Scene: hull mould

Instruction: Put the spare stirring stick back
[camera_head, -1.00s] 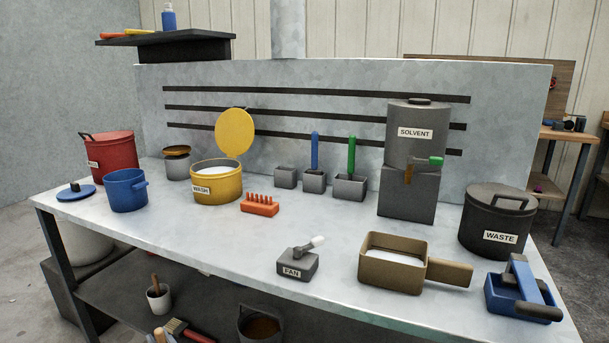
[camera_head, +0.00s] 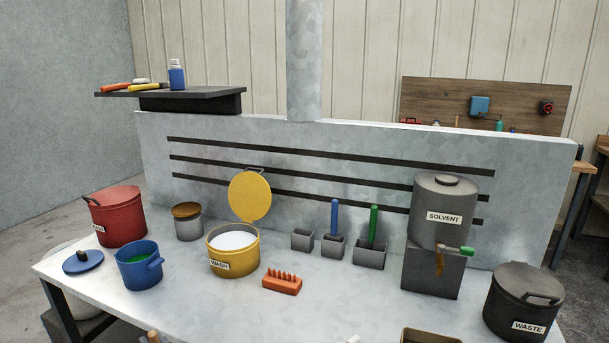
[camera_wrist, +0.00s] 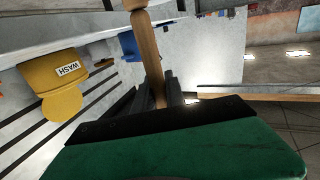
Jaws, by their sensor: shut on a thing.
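In the wrist view my gripper (camera_wrist: 158,96) is shut on a wooden stick (camera_wrist: 150,58), which runs up the picture to a thicker, paler end at the top edge. I take it for the stirring stick. My gripper cannot be made out in the head view. There, a blue stick (camera_head: 335,217) and a green stick (camera_head: 373,224) stand upright in grey holders at the back of the bench. The small grey holder (camera_head: 302,240) left of them shows no stick. A blue pot (camera_head: 140,268) with green contents stands at the left.
The yellow WASH pot (camera_head: 233,258) has its lid raised. A red pot (camera_head: 118,216), a lidded grey jar (camera_head: 188,226), an orange pegged block (camera_head: 282,283), the SOLVENT tank (camera_head: 440,210) and the WASTE bin (camera_head: 520,300) occupy the bench. Bare bench top (camera_head: 235,310) shows in front.

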